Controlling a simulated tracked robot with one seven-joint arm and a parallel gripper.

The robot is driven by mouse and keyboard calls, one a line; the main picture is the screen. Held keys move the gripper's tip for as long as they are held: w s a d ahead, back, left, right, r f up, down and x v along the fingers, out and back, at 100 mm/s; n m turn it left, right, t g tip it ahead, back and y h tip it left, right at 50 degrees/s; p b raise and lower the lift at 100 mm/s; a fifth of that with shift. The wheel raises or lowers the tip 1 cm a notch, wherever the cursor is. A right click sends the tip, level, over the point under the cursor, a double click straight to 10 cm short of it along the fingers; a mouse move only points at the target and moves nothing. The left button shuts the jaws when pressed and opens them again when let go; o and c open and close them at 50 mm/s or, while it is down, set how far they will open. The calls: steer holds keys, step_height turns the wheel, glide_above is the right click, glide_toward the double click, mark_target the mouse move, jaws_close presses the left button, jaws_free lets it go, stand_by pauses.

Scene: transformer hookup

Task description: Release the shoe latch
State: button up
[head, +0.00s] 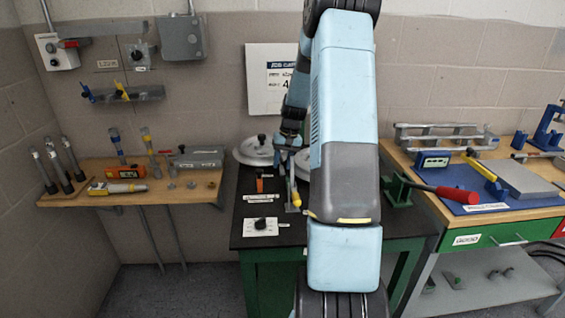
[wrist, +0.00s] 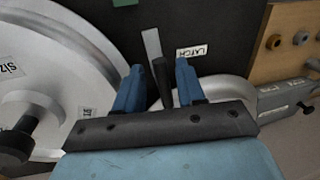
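In the wrist view a dark upright handle (wrist: 163,82) stands beside a white label reading LATCH (wrist: 191,52), with a flat grey strip (wrist: 152,44) just behind it. My gripper (wrist: 158,82) has its two blue fingers spread, one on each side of the handle. A gap shows between the handle and each finger; I cannot tell how deep the handle sits between them. In the head view my gripper (head: 288,150) is over the back of the black-topped bench (head: 235,232), partly hidden by my arm. I cannot make out the latch there.
A large pale disc (wrist: 60,50) with a black knob (wrist: 15,140) lies left of my gripper in the wrist view. A grey rounded part (wrist: 225,90) is close on the right.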

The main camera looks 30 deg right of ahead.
jaws_close()
steer(key=shift+m, duration=0.5)
steer(key=shift+o, duration=0.4)
jaws_free()
step_height(320, 180, up, 14)
steer(key=s+d, duration=0.1)
steer(key=d, duration=0.1)
steer(key=shift+s+d+f, duration=0.15)
steer(key=shift+d+f, duration=0.05)
steer(key=shift+f, duration=0.05)
